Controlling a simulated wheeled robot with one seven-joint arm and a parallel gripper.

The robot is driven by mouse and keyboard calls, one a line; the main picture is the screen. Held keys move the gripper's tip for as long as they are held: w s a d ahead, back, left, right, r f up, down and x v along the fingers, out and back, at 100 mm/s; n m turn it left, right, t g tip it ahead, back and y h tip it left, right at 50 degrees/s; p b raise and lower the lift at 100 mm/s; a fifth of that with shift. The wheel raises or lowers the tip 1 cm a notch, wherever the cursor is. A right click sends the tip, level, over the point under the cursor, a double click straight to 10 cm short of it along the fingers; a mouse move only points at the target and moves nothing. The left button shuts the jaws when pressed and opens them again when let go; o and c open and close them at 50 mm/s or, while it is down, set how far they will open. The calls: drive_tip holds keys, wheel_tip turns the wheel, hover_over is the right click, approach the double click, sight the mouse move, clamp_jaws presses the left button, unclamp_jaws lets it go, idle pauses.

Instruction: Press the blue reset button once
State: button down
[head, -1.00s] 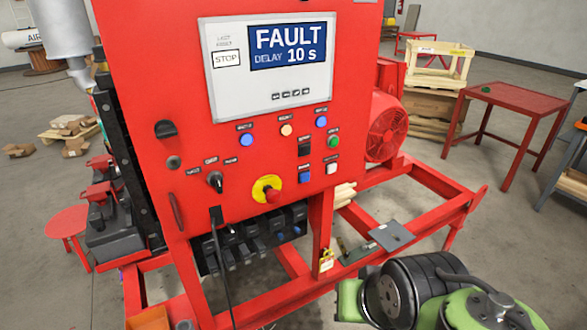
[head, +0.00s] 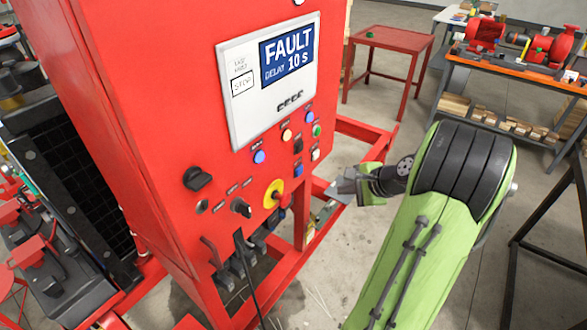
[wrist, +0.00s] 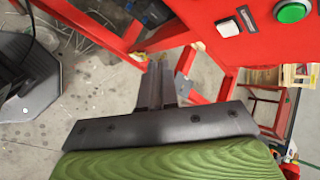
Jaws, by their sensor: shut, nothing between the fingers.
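The red control cabinet carries several blue buttons: one at the left (head: 259,157), one at the upper right (head: 309,118) and one lower right (head: 299,170). Their labels are too small to read, so I cannot tell which is the reset button. The display (head: 270,80) reads "FAULT DELAY 10 s". My gripper (head: 336,190) is shut and empty, to the right of and below the buttons, apart from the panel. In the wrist view its fingers (wrist: 158,78) point past the cabinet's lower edge; no blue button shows there.
A green button (wrist: 293,11) and a white button (wrist: 228,28) show in the wrist view. A yellow-ringed red stop knob (head: 274,194) and a rotary switch (head: 241,208) sit low on the panel. A black cable (head: 249,275) hangs in front. A red table (head: 390,42) stands behind.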

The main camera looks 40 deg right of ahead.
drive_tip(key=w+a, duration=0.3)
drive_tip(key=w, duration=0.5)
drive_tip(key=shift+w+a, duration=0.15)
drive_tip(key=shift+w, duration=0.1)
drive_tip(key=shift+w, duration=0.1)
idle(1.8)
drive_tip(key=shift+w+a+p, duration=0.15)
drive_tip(key=shift+w+p, duration=0.15)
drive_tip(key=shift+p, duration=0.05)
drive_tip(key=shift+w+a, duration=0.2)
drive_tip(key=shift+w, duration=0.2)
idle(0.5)
drive_tip(key=shift+s, duration=0.1)
drive_tip(key=shift+s+d, duration=0.3)
drive_tip(key=shift+s, duration=0.4)
drive_tip(key=shift+s, duration=0.1)
drive_tip(key=shift+s+d, duration=0.3)
drive_tip(key=shift+s, duration=0.45)
drive_tip(key=shift+s+d, duration=0.25)
drive_tip(key=shift+s, duration=0.55)
drive_tip(key=shift+s+d, duration=0.3)
drive_tip(key=shift+s, duration=0.45)
